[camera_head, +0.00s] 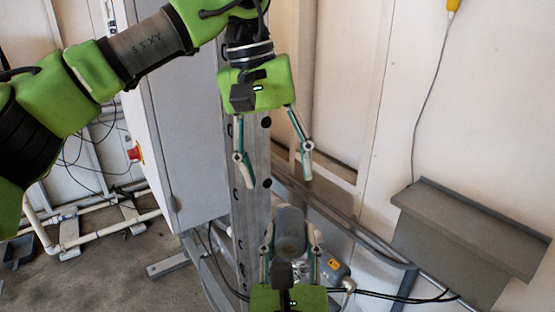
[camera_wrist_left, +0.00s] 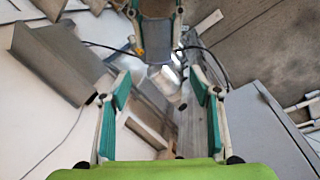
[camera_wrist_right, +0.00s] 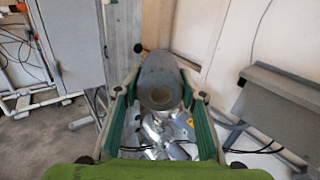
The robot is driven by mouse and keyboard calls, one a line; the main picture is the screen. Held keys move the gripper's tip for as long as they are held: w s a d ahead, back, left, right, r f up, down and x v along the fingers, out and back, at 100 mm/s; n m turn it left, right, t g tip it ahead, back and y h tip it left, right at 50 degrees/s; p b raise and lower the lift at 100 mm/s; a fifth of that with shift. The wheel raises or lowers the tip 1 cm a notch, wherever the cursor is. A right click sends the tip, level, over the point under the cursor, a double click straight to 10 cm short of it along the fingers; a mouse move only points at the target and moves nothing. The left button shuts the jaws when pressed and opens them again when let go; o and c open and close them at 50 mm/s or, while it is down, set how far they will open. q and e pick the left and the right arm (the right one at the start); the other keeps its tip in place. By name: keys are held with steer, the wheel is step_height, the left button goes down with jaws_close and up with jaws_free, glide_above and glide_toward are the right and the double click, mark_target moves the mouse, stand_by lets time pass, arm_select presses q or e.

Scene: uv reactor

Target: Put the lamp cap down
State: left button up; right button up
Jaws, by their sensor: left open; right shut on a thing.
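The lamp cap (camera_head: 290,228) is a grey cylinder with a round opening in its end face. My right gripper (camera_head: 291,243), low in the head view, is shut on it with one finger on each side. In the right wrist view the cap (camera_wrist_right: 158,72) sits between the fingers, above shiny metal reactor parts (camera_wrist_right: 168,132). I cannot tell whether it touches them. The left wrist view shows the cap (camera_wrist_left: 157,12) at the top edge, partly cut off. My left gripper (camera_head: 278,178) is open and empty above the cap, fingers pointing down.
A grey sloped shelf (camera_head: 455,240) is on the wall at the right. A grey cabinet (camera_head: 185,120) with a red button (camera_head: 134,153) stands at the left. Cables and rails run low to the right.

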mark_target(287, 211)
arm_select(q)
steer(key=f, duration=0.3)
steer(key=d+f, duration=0.1)
steer(key=f, duration=0.3)
steer(key=d+f, duration=0.1)
steer(key=f, duration=0.2)
steer(key=shift+f, duration=0.3)
steer(key=c, duration=1.2)
arm_select(e)
steer(key=o, duration=1.4)
steer(key=shift+o, duration=0.2)
